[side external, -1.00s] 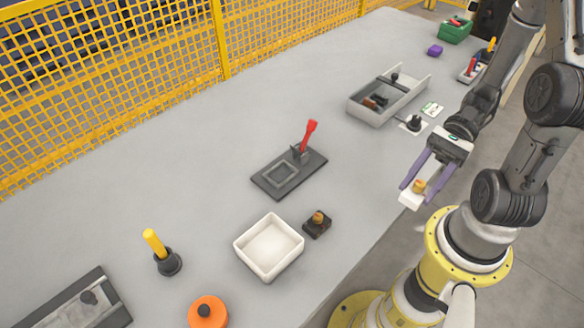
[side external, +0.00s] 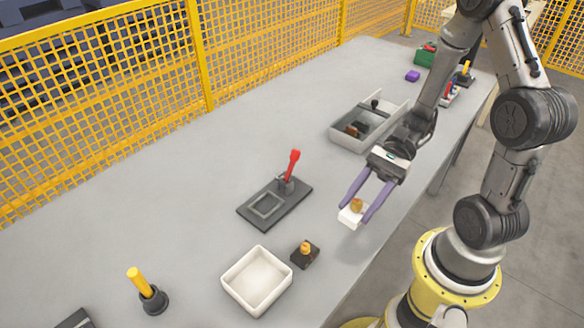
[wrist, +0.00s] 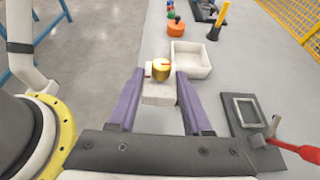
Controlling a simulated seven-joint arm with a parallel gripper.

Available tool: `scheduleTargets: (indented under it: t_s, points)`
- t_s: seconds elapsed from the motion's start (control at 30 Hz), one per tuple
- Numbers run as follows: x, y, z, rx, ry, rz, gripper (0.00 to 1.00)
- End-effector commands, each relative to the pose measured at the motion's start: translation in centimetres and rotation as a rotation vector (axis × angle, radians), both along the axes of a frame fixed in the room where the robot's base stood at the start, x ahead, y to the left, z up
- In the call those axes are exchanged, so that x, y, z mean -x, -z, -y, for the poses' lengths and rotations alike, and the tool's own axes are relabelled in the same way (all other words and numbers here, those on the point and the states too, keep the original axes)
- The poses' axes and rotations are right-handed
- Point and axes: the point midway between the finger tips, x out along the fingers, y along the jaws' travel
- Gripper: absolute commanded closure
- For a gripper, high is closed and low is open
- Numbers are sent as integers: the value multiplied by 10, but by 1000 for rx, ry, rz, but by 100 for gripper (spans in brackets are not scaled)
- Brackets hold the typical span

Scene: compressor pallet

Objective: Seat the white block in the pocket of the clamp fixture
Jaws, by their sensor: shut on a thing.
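The white block (side external: 350,218) with a brass-coloured knob (side external: 356,204) is between the purple fingers of my gripper (side external: 355,211), which is shut on it. It hangs above the grey table near the front edge. In the wrist view, the white block (wrist: 158,94) sits between the fingertips (wrist: 160,75), roughly level. The clamp fixture (side external: 292,203) is a dark plate with a raised rectangular pocket and an upright red lever (side external: 292,166). Its pocket (side external: 267,205) looks empty. The fixture (wrist: 240,132) is to the right of the block in the wrist view, and the block is apart from it.
A white tray (side external: 230,289) and a dark block with an orange knob (side external: 305,257) lie near the fixture. A black holder with a yellow handle (side external: 138,280) stands further left. A grey bin (side external: 342,138) stands behind. Bare table lies between block and fixture.

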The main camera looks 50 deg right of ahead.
Motion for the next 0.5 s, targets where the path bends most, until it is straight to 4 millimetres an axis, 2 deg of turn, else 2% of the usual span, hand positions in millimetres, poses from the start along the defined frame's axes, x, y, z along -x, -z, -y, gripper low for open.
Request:
scheduleTargets:
  t_s: [0.2,0.5]
  points:
    - [-76,-7,-18,0,225,3,100]
    - [-168,-28,-18,-1,611,4,100]
